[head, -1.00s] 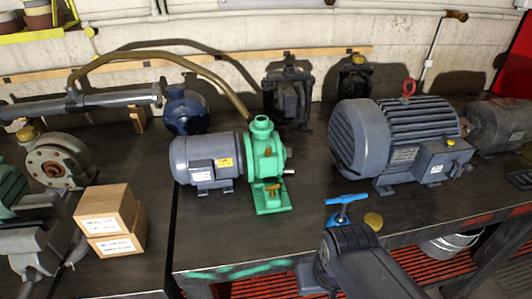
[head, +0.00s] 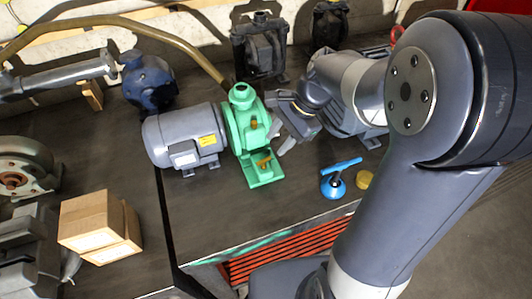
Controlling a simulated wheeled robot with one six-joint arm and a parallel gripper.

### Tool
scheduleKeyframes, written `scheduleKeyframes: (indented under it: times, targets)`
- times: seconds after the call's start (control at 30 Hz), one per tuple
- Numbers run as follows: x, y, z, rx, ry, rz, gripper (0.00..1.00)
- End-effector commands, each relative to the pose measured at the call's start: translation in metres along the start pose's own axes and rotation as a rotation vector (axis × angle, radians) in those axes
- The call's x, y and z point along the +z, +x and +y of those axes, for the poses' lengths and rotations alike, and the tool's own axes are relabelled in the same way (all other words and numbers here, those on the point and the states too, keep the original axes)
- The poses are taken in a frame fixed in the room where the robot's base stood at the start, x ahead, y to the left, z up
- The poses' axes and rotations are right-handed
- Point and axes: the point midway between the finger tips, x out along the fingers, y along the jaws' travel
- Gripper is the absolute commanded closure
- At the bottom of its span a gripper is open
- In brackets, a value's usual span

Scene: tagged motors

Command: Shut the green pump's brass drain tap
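The green pump (head: 240,117) stands on the dark bench, joined to a grey motor (head: 184,138) on its left. A small brass tap (head: 264,161) sits low on the pump's front, just above its green foot. Its lever looks slanted; I cannot tell whether the tap is open or shut. Another brass fitting (head: 253,124) shows higher on the pump's face. My gripper (head: 279,137) is just right of the pump, pointing toward it, with its light grey fingertips apart and nothing seen between them. It appears clear of the tap.
A brass-coloured hose (head: 130,20) rises behind the pump. Cardboard boxes (head: 92,222) lie at left. My arm hides much of the large grey motor at right.

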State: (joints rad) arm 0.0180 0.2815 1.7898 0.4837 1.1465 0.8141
Motion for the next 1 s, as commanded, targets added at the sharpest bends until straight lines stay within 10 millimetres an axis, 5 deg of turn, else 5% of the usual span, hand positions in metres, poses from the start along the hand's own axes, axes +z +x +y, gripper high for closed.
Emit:
scheduleKeyframes:
  times: [0.4,0.83,1.0]
  targets:
    - [0.0,0.073,0.001,0.004,-0.001,-0.001,0.64]
    - [0.0,0.084,0.001,0.001,-0.003,0.002,0.64]
    - [0.0,0.084,0.001,0.001,-0.003,0.002,0.77]
